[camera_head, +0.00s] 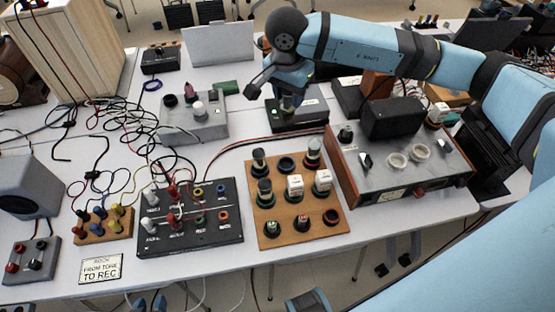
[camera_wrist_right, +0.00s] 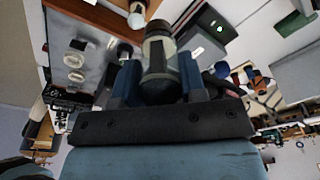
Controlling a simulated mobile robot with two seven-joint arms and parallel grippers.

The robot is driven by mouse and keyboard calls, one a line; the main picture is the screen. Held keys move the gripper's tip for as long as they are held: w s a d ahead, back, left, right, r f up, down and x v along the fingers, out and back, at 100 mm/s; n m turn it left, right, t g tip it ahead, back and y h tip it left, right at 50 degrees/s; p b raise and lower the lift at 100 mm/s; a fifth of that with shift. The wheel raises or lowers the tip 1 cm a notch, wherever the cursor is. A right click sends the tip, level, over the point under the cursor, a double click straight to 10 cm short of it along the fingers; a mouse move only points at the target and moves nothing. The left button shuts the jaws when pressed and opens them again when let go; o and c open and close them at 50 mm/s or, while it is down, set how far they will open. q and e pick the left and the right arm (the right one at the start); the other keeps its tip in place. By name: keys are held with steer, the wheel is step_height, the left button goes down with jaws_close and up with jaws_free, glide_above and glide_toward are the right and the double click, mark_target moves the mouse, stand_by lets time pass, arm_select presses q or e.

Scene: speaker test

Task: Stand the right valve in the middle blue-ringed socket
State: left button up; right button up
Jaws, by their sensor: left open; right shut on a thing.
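My right gripper (camera_head: 286,94) reaches in from the upper right and is shut on a valve (camera_head: 291,104), a dark-and-pale cylinder. In the right wrist view the valve (camera_wrist_right: 159,50) stands between the blue fingers. It is over or at a black box (camera_head: 300,118); whether it touches the box I cannot tell. The wooden socket board (camera_head: 253,218) is nearer the front. Two blue fingertips of my open left gripper (camera_head: 149,303) show at the bottom edge.
Front and middle rows of the board hold several caps and valves. A large amplifier (camera_head: 400,170) stands right of the board, a black terminal panel (camera_head: 190,237) left. Red and black cables (camera_head: 232,150) lie behind. A sign (camera_head: 101,268) is at the front edge.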

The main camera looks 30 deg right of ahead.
step_height(320, 180, down, 19)
steer(key=shift+f+p, duration=0.2)
steer(key=shift+p, duration=0.15)
steer(key=shift+f, duration=0.2)
steer(key=shift+f+b, duration=0.4)
steer(key=o, duration=0.9)
steer(key=shift+o, duration=0.2)
steer(key=shift+r, duration=0.1)
